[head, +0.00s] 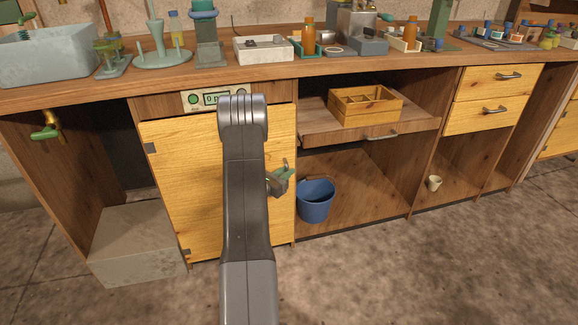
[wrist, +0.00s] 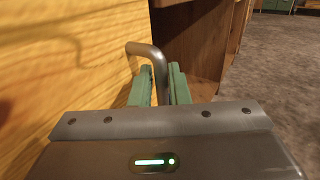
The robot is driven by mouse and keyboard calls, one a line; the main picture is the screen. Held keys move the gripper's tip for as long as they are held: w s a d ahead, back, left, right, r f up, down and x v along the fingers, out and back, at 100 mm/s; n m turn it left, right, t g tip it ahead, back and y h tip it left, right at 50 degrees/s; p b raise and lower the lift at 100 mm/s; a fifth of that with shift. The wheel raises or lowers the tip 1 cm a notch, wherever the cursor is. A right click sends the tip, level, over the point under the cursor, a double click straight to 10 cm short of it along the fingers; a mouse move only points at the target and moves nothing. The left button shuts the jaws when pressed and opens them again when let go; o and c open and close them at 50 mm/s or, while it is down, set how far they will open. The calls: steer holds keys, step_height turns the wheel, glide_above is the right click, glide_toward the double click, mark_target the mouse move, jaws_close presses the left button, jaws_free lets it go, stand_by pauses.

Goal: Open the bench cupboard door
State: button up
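The bench cupboard door (head: 185,190) is a pale yellow wood panel below the bench top, with dark hinges on its left edge. It looks closed or nearly so. My arm crosses in front of it and hides its middle. My gripper (head: 281,174) is at the door's right side. In the wrist view, the bent metal door handle (wrist: 147,50) runs down between the green fingers of my gripper (wrist: 160,88). Both fingers appear to press against it. The wood grain of the door (wrist: 60,60) fills the left of that view.
An open bay right of the door holds a blue bucket (head: 316,201) on its floor and a wooden box (head: 365,105) on a pull-out shelf (head: 330,129). A grey block (head: 138,243) stands left of the door. The floor (head: 400,275) in front is clear.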

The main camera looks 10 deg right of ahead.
steer(key=shift+w+d, duration=0.2)
steer(key=shift+d, duration=0.1)
jaws_close()
steer(key=shift+s, duration=0.1)
